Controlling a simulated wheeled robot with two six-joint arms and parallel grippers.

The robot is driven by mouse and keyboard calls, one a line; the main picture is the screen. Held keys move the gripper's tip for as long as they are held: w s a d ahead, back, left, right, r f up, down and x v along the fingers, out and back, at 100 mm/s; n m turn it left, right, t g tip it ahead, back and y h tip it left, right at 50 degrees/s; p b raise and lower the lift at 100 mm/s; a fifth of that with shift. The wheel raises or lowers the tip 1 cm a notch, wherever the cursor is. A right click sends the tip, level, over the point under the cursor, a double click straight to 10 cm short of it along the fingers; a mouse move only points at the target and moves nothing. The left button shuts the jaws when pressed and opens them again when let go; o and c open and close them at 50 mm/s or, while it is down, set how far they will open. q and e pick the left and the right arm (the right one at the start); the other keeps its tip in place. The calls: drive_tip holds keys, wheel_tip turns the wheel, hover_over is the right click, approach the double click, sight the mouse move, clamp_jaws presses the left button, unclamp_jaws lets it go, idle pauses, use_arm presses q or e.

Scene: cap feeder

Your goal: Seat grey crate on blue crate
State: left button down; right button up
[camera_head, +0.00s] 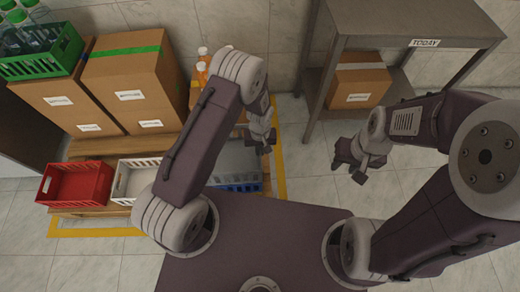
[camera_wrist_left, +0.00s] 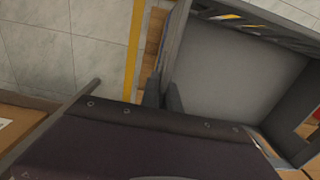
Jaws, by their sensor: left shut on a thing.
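The grey crate (camera_head: 238,158) is partly hidden behind my left arm in the head view. It fills much of the left wrist view (camera_wrist_left: 235,80), tilted in that picture, and its inside looks empty. My left gripper (camera_head: 265,148) is shut on the crate's wall; its dark fingers (camera_wrist_left: 164,98) show at that wall in the wrist view. The blue crate (camera_head: 242,186) shows as a strip just below the grey crate in the head view. I cannot tell whether the two touch. My right gripper (camera_head: 347,169) is open and empty, over the floor to the right.
A red crate (camera_head: 75,184) and a white crate (camera_head: 133,180) stand left of the blue crate on a wooden pallet. Cardboard boxes (camera_head: 133,85) and a green bottle crate (camera_head: 45,62) stand behind. A grey table (camera_head: 415,22) with a box (camera_head: 358,82) under it is at right.

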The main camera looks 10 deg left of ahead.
use_arm(q)
drive_tip(key=shift+f, duration=0.25)
idle(0.3)
drive_tip(key=c, duration=1.5)
unclamp_jaws()
wheel_tip(320, 180, up, 9)
drive_tip(key=p, duration=0.3)
